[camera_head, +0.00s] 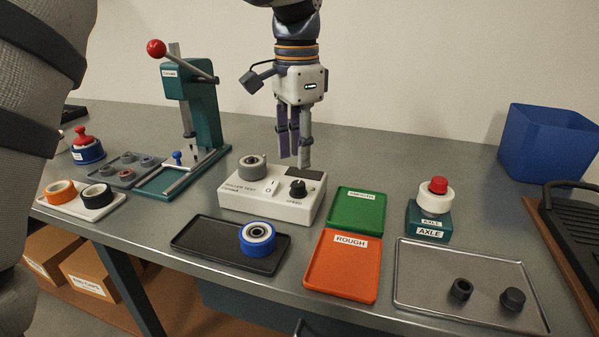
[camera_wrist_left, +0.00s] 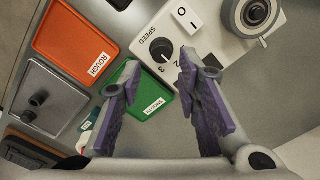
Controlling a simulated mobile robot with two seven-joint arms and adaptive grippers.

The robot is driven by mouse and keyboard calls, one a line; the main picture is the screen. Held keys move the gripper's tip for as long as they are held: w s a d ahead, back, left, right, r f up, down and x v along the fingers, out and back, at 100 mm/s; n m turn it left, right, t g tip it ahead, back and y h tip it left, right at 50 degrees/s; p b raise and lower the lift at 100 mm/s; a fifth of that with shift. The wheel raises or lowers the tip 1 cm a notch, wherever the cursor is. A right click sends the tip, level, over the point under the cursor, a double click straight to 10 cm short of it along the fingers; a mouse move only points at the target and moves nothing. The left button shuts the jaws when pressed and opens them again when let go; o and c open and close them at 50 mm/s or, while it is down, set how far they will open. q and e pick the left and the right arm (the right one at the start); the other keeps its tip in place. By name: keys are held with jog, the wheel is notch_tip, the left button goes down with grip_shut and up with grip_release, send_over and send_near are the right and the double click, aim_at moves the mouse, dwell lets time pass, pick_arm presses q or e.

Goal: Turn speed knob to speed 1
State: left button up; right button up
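The black speed knob (camera_head: 298,188) sits on the right part of a white control box (camera_head: 250,205) with a rocker switch. In the left wrist view the knob (camera_wrist_left: 162,50) shows near the top, with the word SPEED and the numbers 2 and 3 beside it. I cannot tell surely which number its mark points to. My left gripper (camera_head: 294,158) hangs pointing down, above and behind the box. In the left wrist view its purple-padded fingers (camera_wrist_left: 160,80) are apart with nothing between them, not touching the knob. My right gripper is not in view.
A grey roller (camera_head: 252,166) stands on the box's left part. A green press (camera_head: 200,110) stands left. A dark tray (camera_head: 205,240) with a blue ring, plus green (camera_head: 356,215) and orange (camera_head: 330,280) trays, lie in front and right. A blue bin (camera_head: 548,148) is far right.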

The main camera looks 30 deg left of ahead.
aim_at(298, 183)
pick_arm(q)
notch_tip(298, 183, down, 6)
jog(key=shift+w+f, duration=0.1)
jog(key=shift+w, duration=0.05)
grip_shut()
jog(key=shift+n, duration=0.3)
jog(key=n, duration=0.3)
jog(key=shift+n, duration=2.6)
grip_release()
